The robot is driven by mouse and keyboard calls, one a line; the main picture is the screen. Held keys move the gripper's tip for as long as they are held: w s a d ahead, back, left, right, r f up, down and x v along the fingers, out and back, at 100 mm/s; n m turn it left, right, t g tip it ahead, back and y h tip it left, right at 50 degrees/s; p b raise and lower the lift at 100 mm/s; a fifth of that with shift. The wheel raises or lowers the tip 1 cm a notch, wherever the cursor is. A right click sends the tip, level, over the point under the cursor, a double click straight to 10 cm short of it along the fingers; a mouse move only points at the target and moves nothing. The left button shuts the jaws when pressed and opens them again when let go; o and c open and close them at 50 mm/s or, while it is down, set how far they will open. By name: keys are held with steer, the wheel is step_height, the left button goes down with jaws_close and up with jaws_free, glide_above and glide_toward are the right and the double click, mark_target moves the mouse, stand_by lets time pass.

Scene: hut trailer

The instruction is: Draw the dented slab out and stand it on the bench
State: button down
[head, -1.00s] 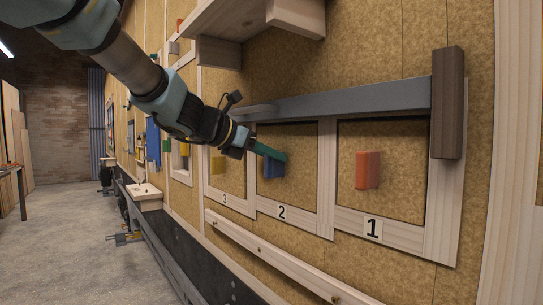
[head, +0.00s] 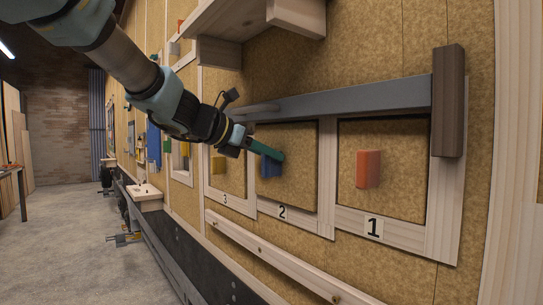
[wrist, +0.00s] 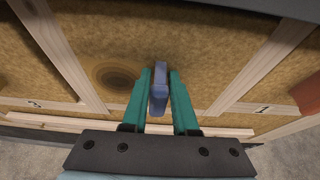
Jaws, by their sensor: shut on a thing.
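The slab in bay 2 (head: 298,170) is a tan, cork-like panel in a pale wood frame, with a blue handle (head: 270,166) on its face. In the wrist view this slab shows a dark, ringed round dent (wrist: 117,77) left of the handle. My gripper (head: 268,149) has green fingers. It is shut on the blue handle, which shows between the fingers in the wrist view (wrist: 158,96). The slab stands upright in its bay. In the head view my gripper hides part of the handle and the dent cannot be made out.
Bay 1 (head: 395,200) at the right has a red handle (head: 368,169); bay 3 at the left has a yellow one (head: 218,164). A grey bar (head: 350,100) crosses above the bays, with a dark brown block (head: 448,102) at its right end. A pale rail (head: 270,250) runs below.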

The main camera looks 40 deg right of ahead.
steer(key=shift+w+a+b, duration=0.2)
steer(key=shift+a+b, duration=0.85)
steer(key=shift+a, duration=2.35)
steer(key=shift+w+a+b, duration=0.15)
steer(key=shift+a+b, duration=0.9)
steer(key=shift+a, duration=1.85)
steer(key=shift+w, duration=0.1)
